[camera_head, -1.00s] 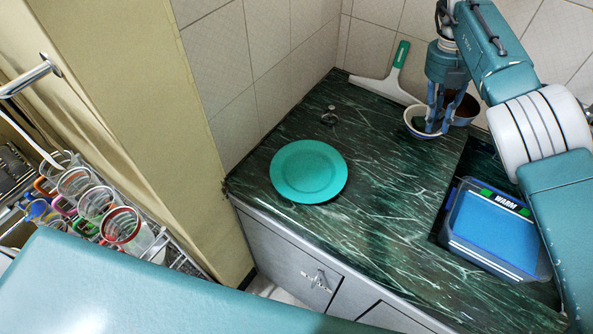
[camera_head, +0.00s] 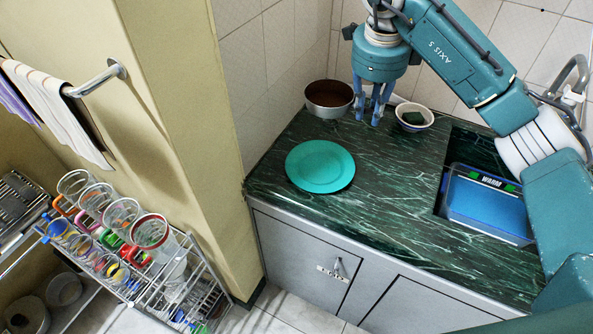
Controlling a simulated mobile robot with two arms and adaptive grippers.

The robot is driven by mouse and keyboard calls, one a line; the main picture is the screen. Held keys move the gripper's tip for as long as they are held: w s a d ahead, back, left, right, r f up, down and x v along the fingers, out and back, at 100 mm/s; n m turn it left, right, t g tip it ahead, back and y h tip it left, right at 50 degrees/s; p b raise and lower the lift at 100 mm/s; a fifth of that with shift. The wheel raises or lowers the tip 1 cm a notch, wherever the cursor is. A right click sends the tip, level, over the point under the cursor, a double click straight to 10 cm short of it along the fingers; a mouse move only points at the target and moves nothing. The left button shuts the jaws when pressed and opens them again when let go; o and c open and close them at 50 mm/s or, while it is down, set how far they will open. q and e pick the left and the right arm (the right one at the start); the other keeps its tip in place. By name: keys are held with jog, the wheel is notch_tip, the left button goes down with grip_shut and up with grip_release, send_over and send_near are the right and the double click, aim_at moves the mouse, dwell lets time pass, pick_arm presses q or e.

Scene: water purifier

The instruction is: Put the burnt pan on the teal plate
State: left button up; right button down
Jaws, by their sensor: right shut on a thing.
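The burnt pan (camera_head: 330,101), a grey round pan with a brown inside, is at the back left of the counter. It is level and behind the teal plate. My right gripper (camera_head: 368,112) points down at the pan's right side and is shut on it. I cannot tell how far the pan is above the counter. The part in the fingers is hidden. The round teal plate (camera_head: 320,166) lies flat and empty near the counter's front left. My left gripper is out of view.
A bowl (camera_head: 427,121) with a dark green thing inside stands right of my gripper. A blue basin marked WARM (camera_head: 488,206) sits in the sink at the right. A rack of cups (camera_head: 140,265) stands lower left. The counter's middle (camera_head: 390,200) is clear.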

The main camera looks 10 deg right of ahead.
jog(key=f, duration=0.1)
jog(key=p, duration=0.4)
send_over(353, 177)
jog(key=shift+n, duration=0.4)
jog(key=f, duration=1.5)
jog(key=shift+s+a+f, duration=0.1)
jog(key=shift+s+a, duration=0.05)
jog(key=shift+s, duration=0.2)
jog(key=x, duration=0.3)
jog(key=shift+s+a+f, duration=0.15)
jog(key=shift+s+f, duration=0.05)
jog(key=shift+f, duration=0.3)
jog(key=shift+f, duration=0.3)
jog(key=c, duration=1.5)
grip_release()
jog(key=shift+s, duration=0.1)
jog(key=shift+c, duration=0.2)
